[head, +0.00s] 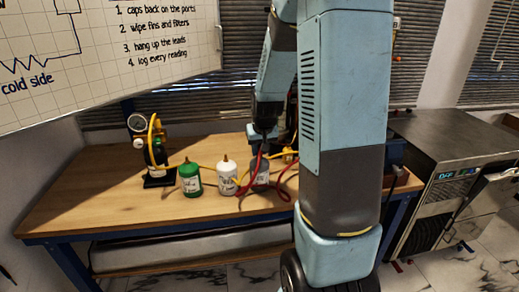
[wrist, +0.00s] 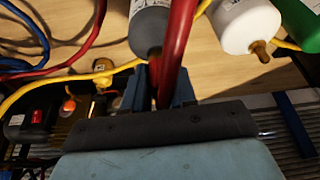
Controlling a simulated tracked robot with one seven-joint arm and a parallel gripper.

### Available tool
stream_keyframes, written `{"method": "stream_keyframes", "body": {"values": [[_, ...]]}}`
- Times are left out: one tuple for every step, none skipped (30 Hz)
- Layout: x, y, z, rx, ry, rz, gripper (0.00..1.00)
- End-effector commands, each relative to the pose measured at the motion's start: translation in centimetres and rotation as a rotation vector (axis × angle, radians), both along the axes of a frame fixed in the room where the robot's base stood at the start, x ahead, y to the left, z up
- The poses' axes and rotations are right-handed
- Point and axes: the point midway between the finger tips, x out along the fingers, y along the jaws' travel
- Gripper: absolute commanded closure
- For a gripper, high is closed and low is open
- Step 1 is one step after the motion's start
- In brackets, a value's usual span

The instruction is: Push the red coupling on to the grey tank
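The grey tank (head: 261,173) stands on the bench below my gripper (head: 263,146), to the right of the white tank. In the wrist view the grey tank (wrist: 149,28) is just beyond my gripper (wrist: 160,85). The red hose (head: 247,178) rises from the bench to my gripper. In the wrist view the red hose (wrist: 177,38) runs between the two fingers, which close on its end from both sides. The red coupling itself is mostly hidden by the fingers and hose. I cannot tell whether it touches the tank's port.
A white tank (head: 227,178) and a green tank (head: 190,179) stand to the left. A gauge stand (head: 154,155) with a yellow hose (head: 152,130) is farther left. The yellow hose crosses behind the tanks. The bench's front left (head: 95,205) is clear.

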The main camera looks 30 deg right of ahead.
Motion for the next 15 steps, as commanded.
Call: {"method": "stream_keyframes", "body": {"values": [[0.0,0.0,0.0,0.0,0.0,0.0,0.69],[0.0,0.0,0.0,0.0,0.0,0.0,0.66],[0.0,0.0,0.01,0.0,0.0,0.0,0.62],[0.0,0.0,0.01,0.0,0.0,0.0,0.59],[0.0,0.0,0.01,0.0,0.0,0.0,0.58],[0.0,0.0,0.01,0.0,0.0,0.0,0.58],[-0.01,-0.01,0.01,0.0,0.0,0.0,0.58],[-0.01,-0.01,0.01,0.0,0.0,0.0,0.58],[-0.01,-0.01,0.01,0.0,0.0,0.0,0.58],[-0.01,-0.01,0.01,0.0,0.0,0.0,0.56],[-0.01,-0.01,0.01,0.0,0.0,0.0,0.53],[-0.01,-0.01,0.01,0.0,0.0,0.0,0.49],[-0.01,-0.01,0.01,0.0,0.0,0.0,0.46],[-0.01,-0.01,0.01,0.0,0.0,0.0,0.43],[-0.01,-0.02,0.01,0.0,0.0,0.0,0.39]]}}
